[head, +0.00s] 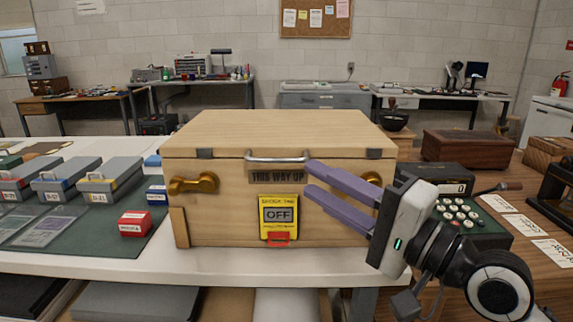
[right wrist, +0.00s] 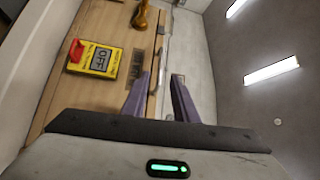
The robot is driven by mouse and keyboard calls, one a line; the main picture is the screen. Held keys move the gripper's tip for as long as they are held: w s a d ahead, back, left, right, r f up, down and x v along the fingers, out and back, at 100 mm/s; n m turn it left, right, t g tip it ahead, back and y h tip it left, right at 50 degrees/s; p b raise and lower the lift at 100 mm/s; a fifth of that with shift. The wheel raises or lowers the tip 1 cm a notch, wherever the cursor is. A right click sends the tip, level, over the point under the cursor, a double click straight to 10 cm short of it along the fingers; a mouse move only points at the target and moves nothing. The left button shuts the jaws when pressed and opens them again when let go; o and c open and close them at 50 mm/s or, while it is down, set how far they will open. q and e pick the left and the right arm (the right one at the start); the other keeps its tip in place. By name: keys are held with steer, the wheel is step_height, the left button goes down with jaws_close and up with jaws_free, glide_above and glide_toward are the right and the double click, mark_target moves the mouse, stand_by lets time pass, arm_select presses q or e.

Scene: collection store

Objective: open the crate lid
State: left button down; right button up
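The wooden crate (head: 217,212) stands on the white table, its lid (head: 280,130) lying flat and shut. A metal bar handle (head: 277,159) is on the front edge of the lid, above a "THIS WAY UP" plate (head: 278,176). My right gripper (head: 309,178) is open, its two purple fingers apart, at the right end of the handle. In the right wrist view the fingers (right wrist: 162,78) point at the lid seam with the handle between their directions; I cannot tell whether they touch it. My left gripper is out of view.
A yellow tag reading "OFF" (head: 279,215) and brass fittings (head: 194,184) are on the crate front. Grey boxes (head: 60,178) and a red box (head: 135,223) lie left. A keypad device (head: 455,215) and a brown case (head: 468,149) stand right. Space above the lid is clear.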

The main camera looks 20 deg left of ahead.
mark_target(282, 162)
steer(key=x, duration=0.8)
steer(key=shift+d, duration=0.1)
steer(key=shift+c, duration=0.4)
steer(key=shift+f, duration=0.1)
jaws_close()
stand_by(0.7)
